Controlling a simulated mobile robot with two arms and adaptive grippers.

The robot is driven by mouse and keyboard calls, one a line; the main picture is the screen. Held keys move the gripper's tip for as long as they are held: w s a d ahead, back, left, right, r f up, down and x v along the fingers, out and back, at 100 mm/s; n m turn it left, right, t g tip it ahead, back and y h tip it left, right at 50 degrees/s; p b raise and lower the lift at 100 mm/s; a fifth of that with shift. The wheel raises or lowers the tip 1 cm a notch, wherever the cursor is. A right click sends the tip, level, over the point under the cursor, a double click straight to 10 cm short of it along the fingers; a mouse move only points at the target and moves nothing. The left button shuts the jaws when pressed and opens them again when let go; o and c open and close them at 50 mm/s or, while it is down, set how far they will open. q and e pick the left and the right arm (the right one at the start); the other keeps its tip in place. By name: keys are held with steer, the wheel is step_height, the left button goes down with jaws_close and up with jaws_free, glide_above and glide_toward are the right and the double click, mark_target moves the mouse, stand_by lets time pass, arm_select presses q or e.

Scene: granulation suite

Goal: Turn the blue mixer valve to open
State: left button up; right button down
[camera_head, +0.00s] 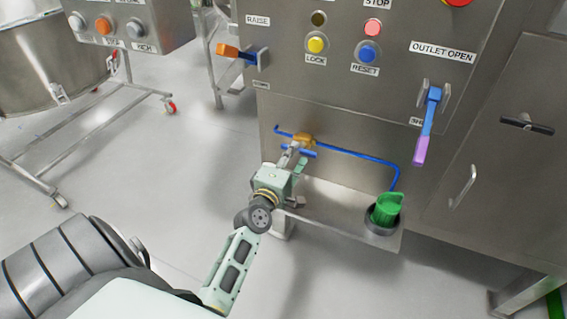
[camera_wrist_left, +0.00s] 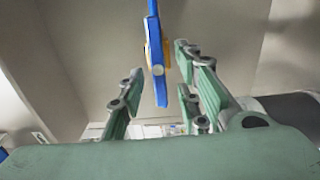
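A small valve with a brass body (camera_head: 303,141) and a blue handle (camera_head: 300,150) sits on a blue pipe low on the steel cabinet front. My left gripper (camera_head: 293,159) is right at this handle in the head view. In the left wrist view the blue handle (camera_wrist_left: 159,60) stands upright between the two fingers of my left gripper (camera_wrist_left: 163,88), with yellow brass behind it. The fingers are apart, with a visible gap on each side of the handle. A larger lever (camera_head: 430,122), blue with a purple end, hangs at right below an "OUTLET OPEN" label. My right gripper is not in view.
An orange-tipped lever (camera_head: 236,51) sticks out at the cabinet's upper left. A green fitting (camera_head: 387,211) stands in a dark ring on the low shelf (camera_head: 345,231). Buttons (camera_head: 317,44) are above. A wheeled steel vessel (camera_head: 50,60) stands at left; floor between is clear.

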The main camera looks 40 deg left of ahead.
arm_select(q)
steer(key=v, duration=0.9)
steer(key=shift+s, duration=0.1)
